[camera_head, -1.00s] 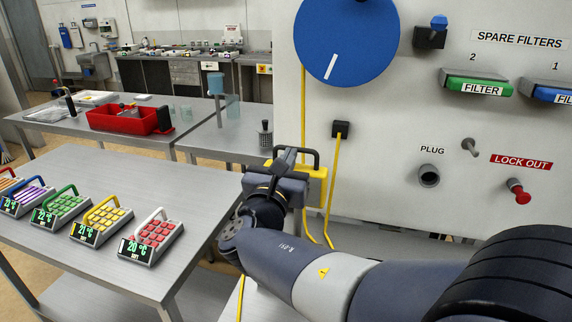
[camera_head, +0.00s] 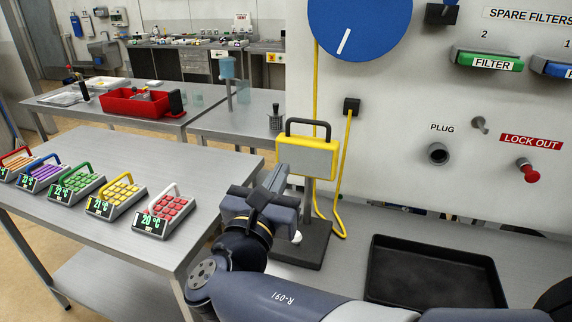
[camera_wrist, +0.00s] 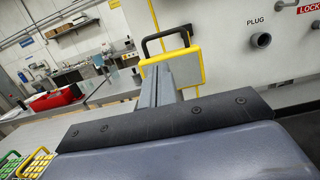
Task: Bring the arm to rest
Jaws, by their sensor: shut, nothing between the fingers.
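My gripper (camera_head: 272,182) is in the lower middle of the head view, beside the right edge of the metal table (camera_head: 150,180). Its fingers are together and hold nothing. A yellow box with a black handle (camera_head: 307,156) stands upright on a dark stand just beyond the fingers. In the wrist view the shut fingers (camera_wrist: 166,85) point toward this yellow box (camera_wrist: 185,62) and hide part of it. I cannot tell from the wrist view how wide the gap to the box is.
Several colored keypads with handles, such as the red one (camera_head: 167,211), stand on the table at left. A black tray (camera_head: 435,272) lies on the right surface. The panel has a blue dial (camera_head: 360,22), a plug socket (camera_head: 438,154) and a red lock-out knob (camera_head: 529,172). A yellow cable hangs (camera_head: 345,170).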

